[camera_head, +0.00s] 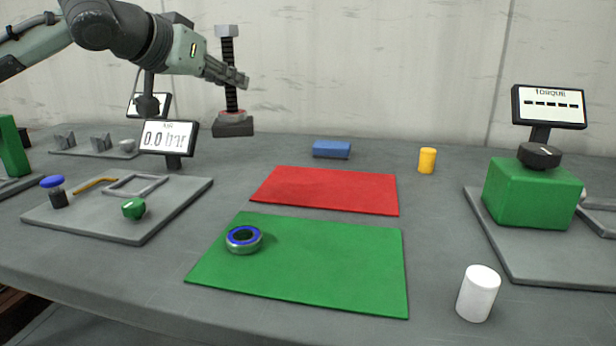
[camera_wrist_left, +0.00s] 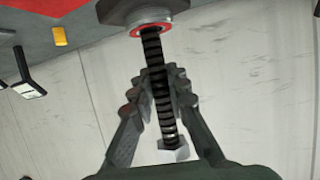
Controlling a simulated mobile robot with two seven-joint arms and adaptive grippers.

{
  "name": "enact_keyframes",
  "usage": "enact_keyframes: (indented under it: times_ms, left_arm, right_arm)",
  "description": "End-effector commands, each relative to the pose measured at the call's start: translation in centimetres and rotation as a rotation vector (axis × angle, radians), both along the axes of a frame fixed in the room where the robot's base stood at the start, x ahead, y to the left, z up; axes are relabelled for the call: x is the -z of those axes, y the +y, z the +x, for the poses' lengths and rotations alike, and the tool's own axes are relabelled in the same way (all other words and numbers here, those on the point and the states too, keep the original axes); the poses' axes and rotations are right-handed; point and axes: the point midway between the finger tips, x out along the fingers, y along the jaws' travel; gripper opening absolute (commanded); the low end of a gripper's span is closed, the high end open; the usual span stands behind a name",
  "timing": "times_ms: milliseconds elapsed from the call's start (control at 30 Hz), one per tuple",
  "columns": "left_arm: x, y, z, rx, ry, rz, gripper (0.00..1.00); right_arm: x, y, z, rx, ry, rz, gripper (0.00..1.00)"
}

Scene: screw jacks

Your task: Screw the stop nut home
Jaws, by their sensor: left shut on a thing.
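My left gripper (camera_head: 236,78) is shut on the dark threaded screw of a jack and holds it upright in the air above the back of the table. The screw (camera_head: 230,97) has a grey hex head (camera_head: 228,31) at its top. At its lower end sit a red ring (camera_head: 232,116) and a dark block (camera_head: 233,128). In the left wrist view, my fingers (camera_wrist_left: 158,82) flank the screw (camera_wrist_left: 153,50), with the red ring (camera_wrist_left: 150,28) beside the block. A metal ring with a blue band (camera_head: 244,239) lies on the green mat. I cannot tell which ring is the stop nut.
A red mat (camera_head: 330,190) lies behind the green mat (camera_head: 330,265). A blue block (camera_head: 331,149), yellow cylinder (camera_head: 427,160) and white cylinder (camera_head: 478,293) stand around them. A pressure display (camera_head: 170,137) is at left; a green torque unit (camera_head: 533,192) is at right.

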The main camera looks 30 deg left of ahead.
Motion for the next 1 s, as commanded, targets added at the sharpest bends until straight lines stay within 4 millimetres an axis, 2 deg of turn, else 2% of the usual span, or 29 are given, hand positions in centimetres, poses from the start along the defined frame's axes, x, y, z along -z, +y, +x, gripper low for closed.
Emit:
enact_keyframes:
  times_ms: [33, 567, 800, 1000]
  left_arm:
    - [-0.5, 0.0, 0.0, -0.001, -0.011, 0.002, 0.0]
    - [-0.2, -0.2, 0.3, -0.006, -0.007, 0.004, 0.0]
    - [1.1, -2.0, 1.7, 0.003, -0.001, 0.008, 0.0]
    - [2.7, -3.5, 3.1, 0.001, -0.001, 0.008, 0.0]
  right_arm:
    - [0.0, 0.0, 0.0, 0.0, 0.001, 0.0, 0.57]
    - [0.4, 0.0, 0.0, 0.0, 0.003, 0.003, 0.57]
    - [2.8, 0.1, 0.0, -0.002, 0.016, 0.017, 0.57]
    - [2.5, 0.1, 0.1, -0.001, 0.011, 0.014, 0.57]
